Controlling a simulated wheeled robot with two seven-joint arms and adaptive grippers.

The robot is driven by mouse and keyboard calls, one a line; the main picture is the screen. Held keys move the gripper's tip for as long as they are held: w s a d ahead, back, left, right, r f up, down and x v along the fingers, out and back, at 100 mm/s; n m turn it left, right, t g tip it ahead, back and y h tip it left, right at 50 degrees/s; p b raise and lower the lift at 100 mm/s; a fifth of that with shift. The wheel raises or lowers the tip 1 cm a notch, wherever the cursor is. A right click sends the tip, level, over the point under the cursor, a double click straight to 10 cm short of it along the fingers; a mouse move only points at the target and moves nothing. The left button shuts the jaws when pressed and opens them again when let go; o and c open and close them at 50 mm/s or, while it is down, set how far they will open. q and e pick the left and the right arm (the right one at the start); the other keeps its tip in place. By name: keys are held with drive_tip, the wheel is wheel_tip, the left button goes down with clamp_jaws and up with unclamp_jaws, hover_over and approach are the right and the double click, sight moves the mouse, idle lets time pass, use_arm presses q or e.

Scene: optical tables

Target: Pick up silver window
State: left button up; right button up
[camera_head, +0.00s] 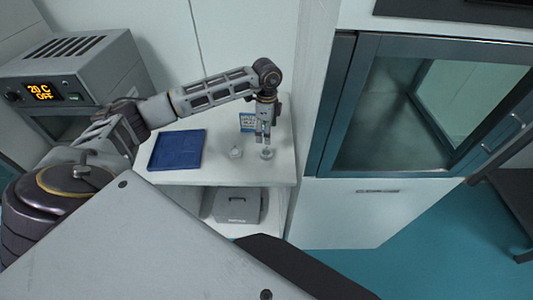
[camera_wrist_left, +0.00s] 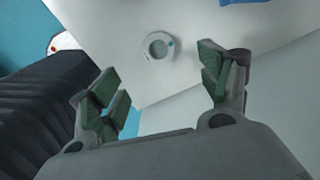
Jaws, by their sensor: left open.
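A small round silver-white piece with a ring-like opening, which looks like the silver window (camera_head: 267,154), stands on the white table top. A similar ring-shaped piece (camera_wrist_left: 158,46) shows in the left wrist view, beyond and between the fingertips. A second small whitish piece (camera_head: 236,153) stands to its left in the head view. My left gripper (camera_head: 264,138) points down just above the right-hand piece. In the left wrist view my left gripper (camera_wrist_left: 160,78) has its green-padded fingers wide apart with nothing between them. My right gripper is not in view.
A blue tray (camera_head: 176,150) lies on the left of the white table (camera_head: 215,178). A blue and white card (camera_head: 247,122) stands behind the small pieces. A glass-fronted cabinet (camera_head: 415,110) is to the right. A grey box (camera_head: 237,205) sits on the lower shelf.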

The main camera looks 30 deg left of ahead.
use_arm(q)
hover_over(267, 152)
drive_tip(key=shift+w+a+f+p, duration=0.1)
drive_tip(key=shift+f+p, duration=0.05)
drive_tip(key=shift+f, duration=1.3)
drive_tip(key=shift+a+f+p, duration=0.1)
drive_tip(key=shift+f+p, duration=0.05)
drive_tip(key=shift+f, duration=1.25)
drive_tip(key=shift+d+f+p, duration=0.1)
drive_tip(key=shift+f+p, duration=0.6)
drive_tip(key=shift+f, duration=1.9)
drive_tip(key=c, duration=1.1)
drive_tip(key=shift+c, duration=0.2)
wheel_tip(267, 152, up, 10)
drive_tip(key=b, duration=0.1)
drive_tip(key=shift+b, duration=0.3)
